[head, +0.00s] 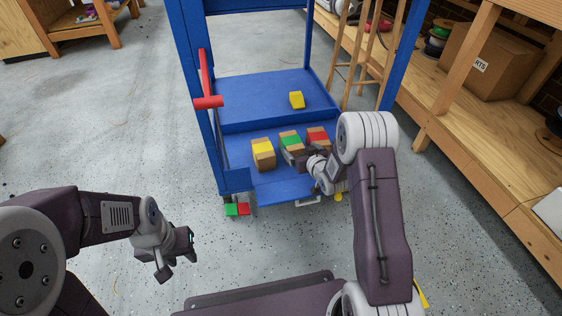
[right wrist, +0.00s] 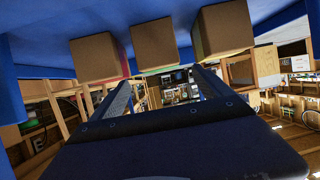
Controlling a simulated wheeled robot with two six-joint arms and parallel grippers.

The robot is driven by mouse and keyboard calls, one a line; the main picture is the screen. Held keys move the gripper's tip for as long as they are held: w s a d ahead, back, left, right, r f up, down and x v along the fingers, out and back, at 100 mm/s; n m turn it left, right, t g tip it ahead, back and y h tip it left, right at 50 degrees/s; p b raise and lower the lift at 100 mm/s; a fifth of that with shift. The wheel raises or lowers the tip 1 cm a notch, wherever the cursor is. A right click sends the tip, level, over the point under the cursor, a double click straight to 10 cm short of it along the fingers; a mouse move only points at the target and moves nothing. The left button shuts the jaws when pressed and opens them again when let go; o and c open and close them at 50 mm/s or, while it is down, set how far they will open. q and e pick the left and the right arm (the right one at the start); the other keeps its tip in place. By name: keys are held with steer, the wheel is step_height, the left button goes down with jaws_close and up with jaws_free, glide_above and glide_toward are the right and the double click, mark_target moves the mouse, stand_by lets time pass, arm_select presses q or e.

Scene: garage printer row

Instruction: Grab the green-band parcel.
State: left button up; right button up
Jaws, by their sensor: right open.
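The green-band parcel (head: 290,138) is a brown box with a green band, in the middle of a row of three on the blue cart's lower shelf (head: 285,190). The yellow-band parcel (head: 263,154) stands to its left and the red-band parcel (head: 317,136) to its right. My right gripper (head: 298,158) is open at the near side of the green-band parcel and partly covers it. In the right wrist view, which looks upside down, the middle box (right wrist: 155,45) stands beyond the spread fingers (right wrist: 160,90). My left gripper (head: 178,258) is away from the cart, above the floor.
A yellow block (head: 297,100) lies on the cart's upper blue shelf (head: 262,92). Blue posts and a red handle (head: 207,102) frame the cart. A wooden bench (head: 500,150) with a large carton (head: 490,65) runs along the right. The floor at left is clear.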

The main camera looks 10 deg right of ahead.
mark_target(293, 143)
steer(key=shift+w+a+f, duration=0.1)
steer(key=shift+w+f, duration=0.1)
steer(key=shift+f, duration=0.15)
steer(key=shift+r, duration=0.15)
steer(key=shift+w+p, duration=0.35)
steer(key=shift+p, duration=0.15)
steer(key=w+p, duration=0.2)
steer(key=p, duration=0.2)
steer(key=shift+w+a+p, duration=0.15)
steer(key=shift+w+p, duration=0.1)
steer(key=shift+p, duration=0.15)
steer(key=shift+w+f, duration=0.1)
steer(key=shift+f, duration=0.25)
steer(key=shift+w+f, duration=0.1)
steer(key=shift+f, duration=0.2)
steer(key=p, duration=0.3)
steer(key=shift+w+a+r, duration=0.1)
steer(key=shift+w+r, duration=0.05)
steer(key=shift+r, duration=0.15)
steer(key=w+f+b, duration=0.1)
steer(key=w, duration=0.1)
steer(key=w+f+b, duration=0.1)
steer(key=f, duration=0.1)
steer(key=shift+w+a, duration=0.2)
steer(key=shift+w, duration=0.45)
arm_select(q)
step_height(293, 143, up, 6)
arm_select(e)
steer(key=shift+r, duration=0.15)
steer(key=c, duration=1.8)
